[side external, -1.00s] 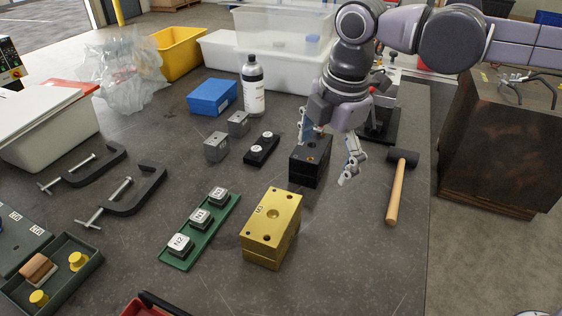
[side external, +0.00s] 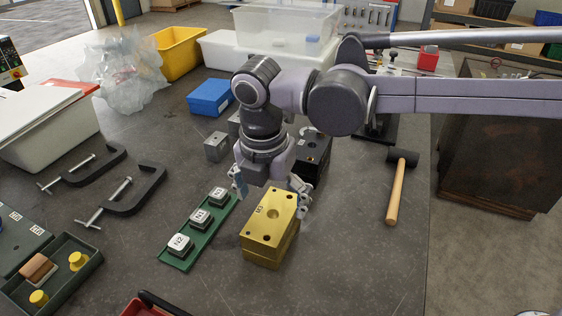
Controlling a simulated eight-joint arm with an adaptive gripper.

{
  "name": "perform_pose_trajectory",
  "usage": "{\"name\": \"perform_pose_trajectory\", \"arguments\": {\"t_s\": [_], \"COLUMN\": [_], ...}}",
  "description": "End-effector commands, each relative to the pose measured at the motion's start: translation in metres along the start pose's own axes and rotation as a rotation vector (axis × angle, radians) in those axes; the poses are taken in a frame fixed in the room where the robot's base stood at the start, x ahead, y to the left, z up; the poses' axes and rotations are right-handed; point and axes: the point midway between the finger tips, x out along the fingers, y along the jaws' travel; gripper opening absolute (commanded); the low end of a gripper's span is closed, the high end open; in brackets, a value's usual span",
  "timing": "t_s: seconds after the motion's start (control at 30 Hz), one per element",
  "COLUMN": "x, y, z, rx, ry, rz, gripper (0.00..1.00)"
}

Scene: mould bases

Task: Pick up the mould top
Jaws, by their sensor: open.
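A gold mould block (side external: 272,222) marked M3 stands on the dark table, with holes in its top face. A seam parts its upper part from its lower part, and I take the upper part as the mould top. My gripper (side external: 272,192) is open and points down at the far edge of the gold block. One finger is left of the block and the other is at its right far corner. I cannot tell whether they touch it. A black mould block (side external: 316,148) stands behind, partly hidden by my gripper.
A green tray (side external: 178,262) with several labelled black pieces lies left of the gold block. A mallet (side external: 396,190) lies to the right. Grey blocks (side external: 216,147), clamps (side external: 135,196) and a blue box (side external: 210,97) lie further left. The table's front right is clear.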

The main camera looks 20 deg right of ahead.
Motion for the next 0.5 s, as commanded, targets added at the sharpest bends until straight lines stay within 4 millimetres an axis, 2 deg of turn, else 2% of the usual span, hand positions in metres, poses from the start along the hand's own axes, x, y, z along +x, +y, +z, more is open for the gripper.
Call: {"name": "perform_pose_trajectory", "arguments": {"t_s": [0.33, 0.5], "x": [0.042, 0.051], "y": [0.001, 0.001], "z": [0.001, 0.0], "rx": [0.001, 0.0], "ry": [0.001, 0.001], "rz": [0.001, 0.002], "gripper": [0.92, 0.92]}}
